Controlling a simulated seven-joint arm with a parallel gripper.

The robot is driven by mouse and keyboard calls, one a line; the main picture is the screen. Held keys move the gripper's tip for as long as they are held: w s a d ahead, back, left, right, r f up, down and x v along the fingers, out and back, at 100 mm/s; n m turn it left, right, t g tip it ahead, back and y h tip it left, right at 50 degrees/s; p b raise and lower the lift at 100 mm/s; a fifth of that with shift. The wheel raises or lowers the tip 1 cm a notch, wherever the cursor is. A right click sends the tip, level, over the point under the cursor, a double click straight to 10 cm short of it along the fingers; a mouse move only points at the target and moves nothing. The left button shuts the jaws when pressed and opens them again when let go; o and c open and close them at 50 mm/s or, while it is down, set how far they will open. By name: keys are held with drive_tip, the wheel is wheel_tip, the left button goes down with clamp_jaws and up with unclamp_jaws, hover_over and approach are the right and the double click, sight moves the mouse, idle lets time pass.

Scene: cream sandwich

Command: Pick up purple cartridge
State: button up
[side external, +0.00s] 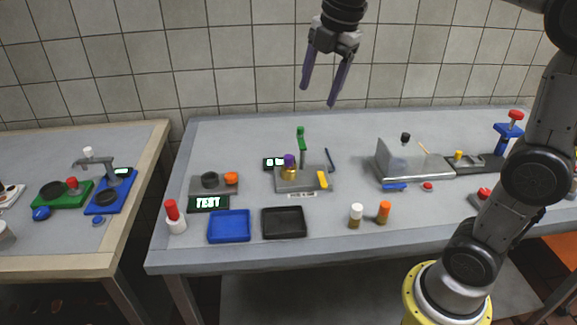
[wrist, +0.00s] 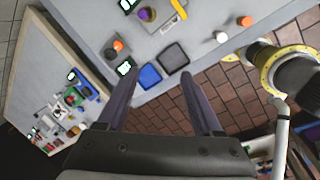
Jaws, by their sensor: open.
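The purple cartridge (side external: 288,160) shows as a purple top on a gold-coloured body. It stands upright on a grey device with a green-topped post (side external: 301,140), near the middle of the table. In the wrist view the purple cartridge (wrist: 146,15) is near the top edge, beyond my fingers. My gripper (side external: 318,95) is open and empty, high above the back of the table and well clear of the cartridge. Its two dark fingers also show in the wrist view (wrist: 160,90), spread apart with nothing between them.
A blue tray (side external: 229,240) and a black tray (side external: 283,236) lie at the front. A white-capped vial (side external: 355,216) and an orange-capped vial (side external: 384,212) stand to their right. A red-capped bottle (side external: 171,210) stands left. A metal box (side external: 392,160) is at the right.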

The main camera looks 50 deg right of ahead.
drive_tip(key=w+d+f+n+g, duration=0.1)
drive_tip(key=w+d+f+n, duration=0.15)
drive_tip(key=w, duration=0.45)
drive_tip(key=g, duration=0.2)
hover_over(289, 156)
drive_tip(key=shift+m, duration=0.45)
wheel_tip(289, 156, down, 17)
drive_tip(key=shift+a+f, duration=0.1)
drive_tip(key=shift+f, duration=3.05)
clamp_jaws()
